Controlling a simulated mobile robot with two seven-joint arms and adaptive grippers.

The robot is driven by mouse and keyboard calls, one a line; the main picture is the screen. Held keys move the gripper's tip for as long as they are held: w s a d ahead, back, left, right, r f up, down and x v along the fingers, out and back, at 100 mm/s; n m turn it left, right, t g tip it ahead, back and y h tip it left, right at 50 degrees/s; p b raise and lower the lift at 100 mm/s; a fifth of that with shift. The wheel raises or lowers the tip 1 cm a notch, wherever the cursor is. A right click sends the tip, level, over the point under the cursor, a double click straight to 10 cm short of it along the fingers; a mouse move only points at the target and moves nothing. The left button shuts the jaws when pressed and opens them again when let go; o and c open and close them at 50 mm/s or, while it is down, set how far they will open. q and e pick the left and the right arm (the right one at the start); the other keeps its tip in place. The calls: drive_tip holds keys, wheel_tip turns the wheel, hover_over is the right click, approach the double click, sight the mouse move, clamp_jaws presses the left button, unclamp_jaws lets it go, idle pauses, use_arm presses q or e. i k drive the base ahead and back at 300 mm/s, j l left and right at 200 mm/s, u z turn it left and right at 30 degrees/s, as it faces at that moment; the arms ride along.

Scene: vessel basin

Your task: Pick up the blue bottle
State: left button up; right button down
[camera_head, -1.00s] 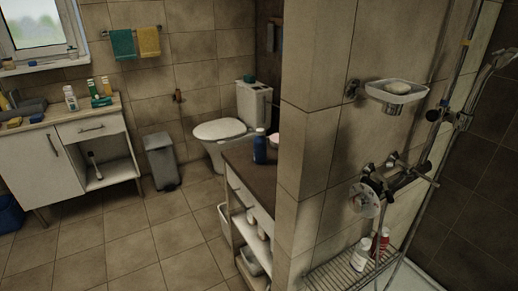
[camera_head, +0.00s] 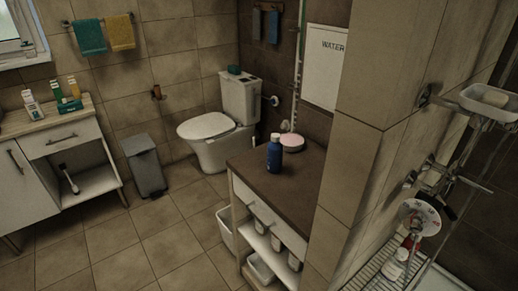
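The blue bottle (camera_head: 274,155) stands upright on the dark brown top of a low cabinet (camera_head: 290,193), in the middle of the head view. Neither of my grippers is in view.
A tiled wall corner (camera_head: 352,150) borders the cabinet on the right. A toilet (camera_head: 215,135) and a grey bin (camera_head: 144,165) stand behind and left. A white vanity (camera_head: 60,150) is at far left. The tiled floor (camera_head: 130,245) left of the cabinet is clear.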

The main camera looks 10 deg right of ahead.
sight(274, 148)
drive_tip(key=i+j, duration=0.45)
drive_tip(key=j, duration=0.15)
drive_tip(key=i+j, duration=0.4)
drive_tip(key=j, duration=0.15)
drive_tip(key=i+j, duration=0.45)
drive_tip(key=j, duration=0.15)
drive_tip(key=i+j+z, duration=0.35)
drive_tip(key=j+z, duration=0.2)
drive_tip(key=j, duration=0.2)
